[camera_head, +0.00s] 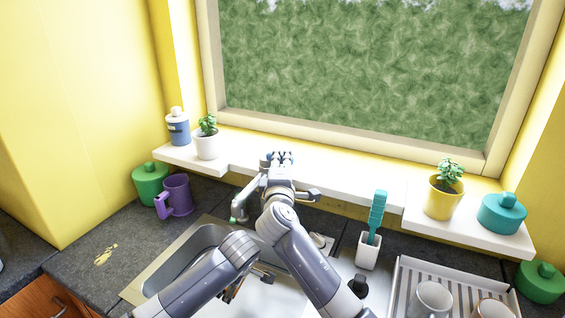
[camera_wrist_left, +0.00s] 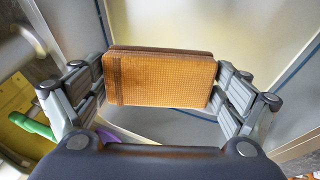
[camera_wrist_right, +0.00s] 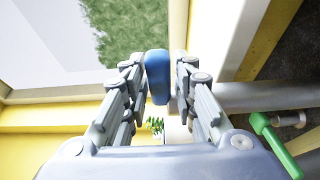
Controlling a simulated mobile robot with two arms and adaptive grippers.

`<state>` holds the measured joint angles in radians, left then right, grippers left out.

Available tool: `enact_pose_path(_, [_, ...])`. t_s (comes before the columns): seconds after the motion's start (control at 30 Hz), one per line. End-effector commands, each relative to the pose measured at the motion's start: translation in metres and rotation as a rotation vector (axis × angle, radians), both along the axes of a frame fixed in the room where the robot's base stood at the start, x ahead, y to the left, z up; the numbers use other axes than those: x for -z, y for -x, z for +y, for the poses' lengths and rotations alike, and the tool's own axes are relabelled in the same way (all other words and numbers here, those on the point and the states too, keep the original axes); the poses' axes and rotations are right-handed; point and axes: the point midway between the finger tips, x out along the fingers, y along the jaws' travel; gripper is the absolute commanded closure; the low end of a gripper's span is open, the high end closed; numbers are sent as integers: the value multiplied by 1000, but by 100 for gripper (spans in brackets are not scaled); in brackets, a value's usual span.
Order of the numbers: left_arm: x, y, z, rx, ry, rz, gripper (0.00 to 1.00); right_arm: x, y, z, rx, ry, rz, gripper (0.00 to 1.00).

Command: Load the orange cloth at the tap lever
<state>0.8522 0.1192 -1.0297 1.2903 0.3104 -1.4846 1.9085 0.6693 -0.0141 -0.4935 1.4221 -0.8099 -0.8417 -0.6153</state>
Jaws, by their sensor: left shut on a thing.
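The orange cloth (camera_wrist_left: 160,78) is a flat, folded, textured piece between the fingers of my left gripper (camera_wrist_left: 160,85), which is shut on it. In the head view my left gripper (camera_head: 243,286) is low over the sink, where the arm mostly hides the cloth. The metal tap stands behind the sink; its green lever (camera_head: 238,208) also shows in the right wrist view (camera_wrist_right: 272,145), to the right of and apart from my right gripper (camera_wrist_right: 160,78). A small blue thing (camera_wrist_right: 157,76) shows between the right fingertips; whether they grip it is unclear. The right gripper is near the windowsill.
The sink (camera_head: 165,268) lies below my arms. A white holder (camera_head: 368,252) with a teal brush and a dish rack (camera_head: 398,285) with mugs stand to the right. A purple mug (camera_head: 179,193) stands left. The sill (camera_head: 350,183) carries plants, a bottle and a teal jar.

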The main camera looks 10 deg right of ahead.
Motion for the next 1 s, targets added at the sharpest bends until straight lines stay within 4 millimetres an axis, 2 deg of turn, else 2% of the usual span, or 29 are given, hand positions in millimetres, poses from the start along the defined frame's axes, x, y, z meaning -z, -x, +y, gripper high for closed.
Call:
enact_pose_path(0.47, [0, 0, 0, 0, 0, 0, 28, 0, 5, 1, -1, -1, -1, 60])
enact_pose_path(0.67, [0, 0, 0, 0, 0, 0, 28, 1, 28, 5, -2, -2, 0, 60])
enact_pose_path(1.0, [0, 0, 0, 0, 0, 0, 28, 1, 88, 17, -2, -2, 1, 60])
